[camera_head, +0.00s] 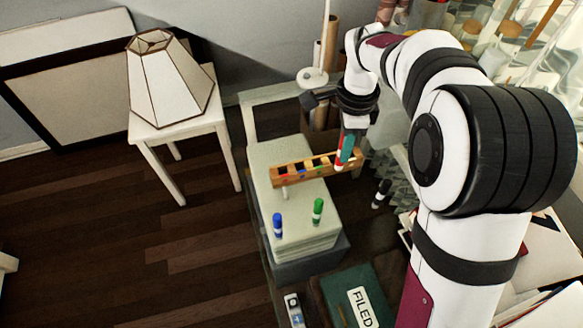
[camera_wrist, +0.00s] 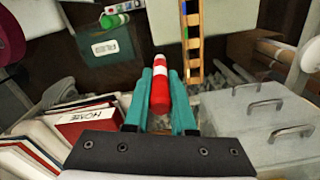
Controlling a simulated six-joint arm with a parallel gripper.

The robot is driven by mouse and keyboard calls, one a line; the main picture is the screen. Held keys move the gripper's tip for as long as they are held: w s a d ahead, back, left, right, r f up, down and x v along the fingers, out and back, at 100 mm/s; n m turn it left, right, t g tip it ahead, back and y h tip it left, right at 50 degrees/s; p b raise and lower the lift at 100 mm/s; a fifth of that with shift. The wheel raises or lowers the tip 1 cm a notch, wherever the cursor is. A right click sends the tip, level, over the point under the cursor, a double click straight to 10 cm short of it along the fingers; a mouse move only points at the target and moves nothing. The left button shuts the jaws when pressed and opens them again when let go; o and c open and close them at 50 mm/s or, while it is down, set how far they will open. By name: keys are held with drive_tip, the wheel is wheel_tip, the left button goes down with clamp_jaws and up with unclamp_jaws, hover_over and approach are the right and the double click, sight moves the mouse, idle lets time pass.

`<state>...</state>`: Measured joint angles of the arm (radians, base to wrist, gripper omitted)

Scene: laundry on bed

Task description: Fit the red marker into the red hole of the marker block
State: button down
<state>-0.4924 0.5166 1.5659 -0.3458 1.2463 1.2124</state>
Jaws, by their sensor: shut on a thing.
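The red marker (camera_wrist: 160,92), red with a white band, is held between the teal fingers of my gripper (camera_wrist: 160,105). In the head view the gripper (camera_head: 346,152) and the red marker (camera_head: 345,156) overlap the right end of the wooden marker block (camera_head: 318,167). In the wrist view the marker lies left of the block (camera_wrist: 202,30), with a gap in the picture. The block is a long bar with a row of dark holes and coloured marks. The marker's height over the block is unclear.
A blue marker (camera_head: 278,225) and a green marker (camera_head: 318,211) stand on the pale box (camera_head: 300,240) in front of the block. A green "FILED" box (camera_head: 340,290) lies nearer. A lamp (camera_head: 165,85) stands on a white stool at left. Papers and folders crowd the right.

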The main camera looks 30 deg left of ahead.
drive_tip(key=shift+s+a+f, duration=0.4)
drive_tip(key=shift+a+f, duration=1.45)
drive_tip(key=shift+a, duration=0.3)
drive_tip(key=shift+s+a+f, duration=0.45)
drive_tip(key=shift+a+f, duration=1.35)
drive_tip(key=shift+a, duration=0.35)
drive_tip(key=shift+s+a+f, duration=0.4)
drive_tip(key=shift+a+f, duration=1.45)
drive_tip(key=shift+a, duration=0.3)
drive_tip(key=shift+f, duration=0.1)
drive_tip(key=c, duration=0.8)
unclamp_jaws()
drive_tip(key=shift+o, duration=0.2)
